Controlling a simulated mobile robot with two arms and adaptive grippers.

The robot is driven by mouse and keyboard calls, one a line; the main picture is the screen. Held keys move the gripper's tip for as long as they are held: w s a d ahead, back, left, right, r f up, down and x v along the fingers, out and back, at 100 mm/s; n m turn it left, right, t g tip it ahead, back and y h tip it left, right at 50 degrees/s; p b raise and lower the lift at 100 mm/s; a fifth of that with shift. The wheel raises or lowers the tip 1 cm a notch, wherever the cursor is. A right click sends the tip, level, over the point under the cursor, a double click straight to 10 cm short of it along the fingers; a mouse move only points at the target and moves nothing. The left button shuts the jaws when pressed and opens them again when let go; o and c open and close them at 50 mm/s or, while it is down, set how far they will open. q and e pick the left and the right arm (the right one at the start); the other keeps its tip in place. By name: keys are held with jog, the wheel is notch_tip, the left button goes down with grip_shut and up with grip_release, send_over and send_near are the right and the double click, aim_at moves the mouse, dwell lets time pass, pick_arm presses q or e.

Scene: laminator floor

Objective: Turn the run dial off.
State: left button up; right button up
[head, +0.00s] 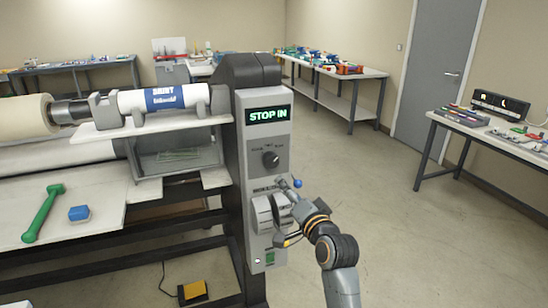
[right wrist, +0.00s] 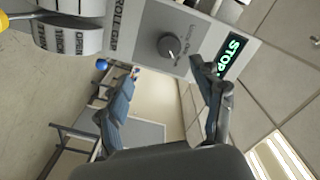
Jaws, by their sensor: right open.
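My right gripper (head: 284,186) is just below and in front of the dial in the head view. In the right wrist view my right gripper (right wrist: 164,72) has its fingers spread, with the dial ahead between them, apart from both. My left gripper is not in view.
A yellow pedal (head: 193,291) is on the floor. The floor at right is clear.

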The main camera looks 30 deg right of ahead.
aim_at(274, 162)
jog(key=shift+m, duration=0.3)
jog(key=p+x, duration=0.1)
jog(key=x, duration=0.3)
jog(key=r+x, duration=0.1)
jog(key=x, duration=0.3)
jog(key=r+p+x, duration=0.1)
jog(key=x, duration=0.3)
jog(key=shift+w+d+r+p, duration=0.1)
jog(key=shift+d+p, duration=0.2)
jog(key=shift+x, duration=0.8)
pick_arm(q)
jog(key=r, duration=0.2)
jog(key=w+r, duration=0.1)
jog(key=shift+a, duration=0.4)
pick_arm(e)
jog(key=c, duration=1.2)
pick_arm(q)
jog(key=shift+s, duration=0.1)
pick_arm(e)
jog(key=shift+o, duration=0.3)
